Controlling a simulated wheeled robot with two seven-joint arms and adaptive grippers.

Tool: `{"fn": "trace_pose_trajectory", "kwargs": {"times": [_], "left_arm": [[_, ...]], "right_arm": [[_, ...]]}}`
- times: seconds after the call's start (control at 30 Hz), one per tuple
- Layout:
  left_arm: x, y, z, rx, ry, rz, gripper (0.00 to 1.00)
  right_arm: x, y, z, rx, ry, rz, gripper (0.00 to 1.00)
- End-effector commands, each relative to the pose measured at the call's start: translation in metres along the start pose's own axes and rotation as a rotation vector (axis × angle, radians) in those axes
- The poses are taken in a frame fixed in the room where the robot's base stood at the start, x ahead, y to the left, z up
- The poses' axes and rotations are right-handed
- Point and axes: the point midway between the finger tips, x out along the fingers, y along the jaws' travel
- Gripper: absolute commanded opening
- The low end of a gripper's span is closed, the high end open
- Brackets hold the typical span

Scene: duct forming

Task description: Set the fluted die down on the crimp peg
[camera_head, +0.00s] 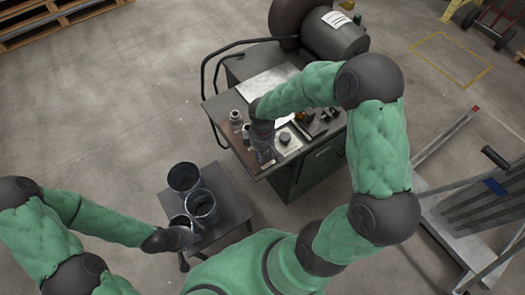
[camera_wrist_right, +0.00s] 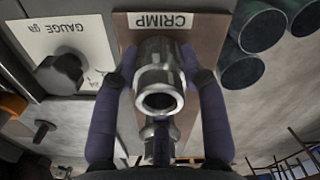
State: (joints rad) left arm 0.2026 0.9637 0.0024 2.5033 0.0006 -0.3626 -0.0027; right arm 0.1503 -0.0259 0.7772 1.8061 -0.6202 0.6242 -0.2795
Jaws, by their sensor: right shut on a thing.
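The fluted die (camera_wrist_right: 160,75) is a shiny metal ring-like piece with an open bore. In the right wrist view it sits between the fingertips of my right gripper (camera_wrist_right: 160,65), which is shut on it. It lies over the brown board with the upside-down CRIMP label (camera_wrist_right: 160,21). Another metal piece (camera_wrist_right: 160,132) shows below the die in the picture; I cannot tell if it is the crimp peg. In the head view my right gripper (camera_head: 264,152) is over the near left part of the bench.
The bench (camera_head: 222,103) holds small metal pieces (camera_head: 235,117) left of my right gripper. A gauge plate (camera_wrist_right: 65,45) with a dark hexagonal knob is beside the crimp board. Several open duct cylinders (camera_head: 184,177) stand on the low table (camera_head: 236,205). A cart (camera_head: 465,215) stands at right.

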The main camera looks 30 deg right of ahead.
Motion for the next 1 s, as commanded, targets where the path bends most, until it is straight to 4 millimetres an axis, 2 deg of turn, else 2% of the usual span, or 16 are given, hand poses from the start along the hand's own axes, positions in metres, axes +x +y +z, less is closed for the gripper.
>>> {"fn": "trace_pose_trajectory", "kwargs": {"times": [0.1,0.13,0.2,0.53,0.67,0.77,1.0], "left_arm": [[0.002,-0.001,0.0,0.0,0.0,0.0,0.0],[0.002,-0.001,0.0,0.0,0.0,0.0,0.0],[0.001,-0.001,0.0,0.0,0.0,0.0,0.0],[0.001,-0.001,0.0,0.0,0.0,0.0,0.0],[0.001,-0.001,0.0,0.0,0.0,0.0,0.0],[0.001,-0.001,0.0,0.0,0.0,0.0,0.0],[0.001,-0.001,0.0,0.0,0.0,0.0,0.0]], "right_arm": [[0.002,0.001,0.0,0.001,0.001,0.001,0.0],[0.002,0.001,0.0,0.001,0.001,0.001,0.48],[0.001,0.001,0.0,0.001,0.001,0.001,0.68],[0.002,0.0,0.0,0.0,-0.001,-0.001,0.7],[-0.005,0.0,0.0,0.0,0.0,0.001,0.7],[-0.018,0.001,-0.001,0.0,0.003,0.003,0.7],[-0.065,0.001,-0.001,0.001,0.004,0.004,0.7]]}}
